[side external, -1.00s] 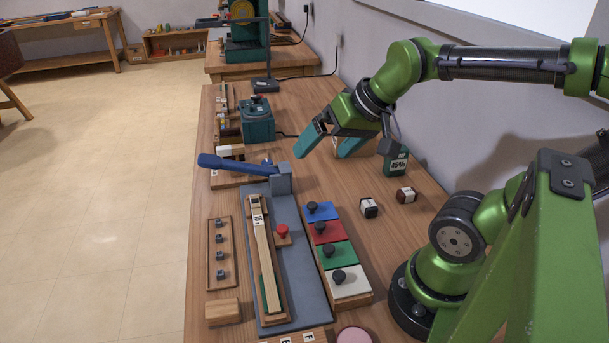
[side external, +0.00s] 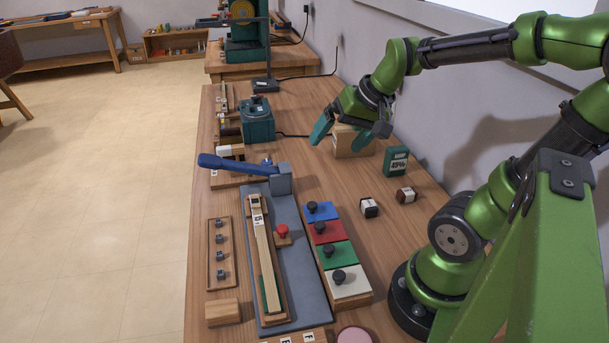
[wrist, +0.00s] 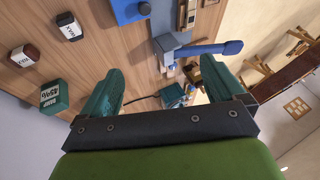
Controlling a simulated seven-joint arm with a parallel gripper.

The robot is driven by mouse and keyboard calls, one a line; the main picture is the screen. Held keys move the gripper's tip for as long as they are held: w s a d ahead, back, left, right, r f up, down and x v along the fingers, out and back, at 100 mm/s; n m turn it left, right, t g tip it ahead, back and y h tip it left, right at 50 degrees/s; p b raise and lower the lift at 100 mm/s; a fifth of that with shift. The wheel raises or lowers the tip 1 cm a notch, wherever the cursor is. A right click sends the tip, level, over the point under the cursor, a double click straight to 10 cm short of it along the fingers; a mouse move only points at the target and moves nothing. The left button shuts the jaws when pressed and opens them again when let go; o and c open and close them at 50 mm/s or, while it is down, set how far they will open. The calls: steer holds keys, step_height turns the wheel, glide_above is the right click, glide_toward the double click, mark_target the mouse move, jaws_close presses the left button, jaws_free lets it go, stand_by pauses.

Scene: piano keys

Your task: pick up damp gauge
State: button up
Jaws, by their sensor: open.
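The damp gauge (side external: 396,162) is a small dark green box with a white label reading 45%. It stands upright on the wooden bench near the wall. In the wrist view the gauge (wrist: 54,97) is at the left, outside the jaws, with its label showing. My gripper (side external: 341,140) is open, with teal fingers apart, left of and beyond the gauge in the side view. In the wrist view my gripper (wrist: 165,80) has nothing between its fingertips that I can see it touching.
A wooden box (side external: 352,147) is close behind my fingers. Two small labelled blocks (side external: 369,207) (side external: 406,195) lie in front of the gauge. A blue-handled lever (side external: 235,165) and knobbed coloured blocks (side external: 335,250) fill the nearer bench. Bare wood lies left of the gauge.

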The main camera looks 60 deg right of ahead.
steer(key=s+d+f+m+g+h, duration=0.1)
steer(key=s+d+f+m+h, duration=0.15)
steer(key=d, duration=1.25)
steer(key=n+g+h, duration=0.1)
steer(key=n+g, duration=0.1)
glide_toward(399, 148)
steer(key=x, duration=1.3)
steer(key=shift+a, duration=0.1)
steer(key=c, duration=1.1)
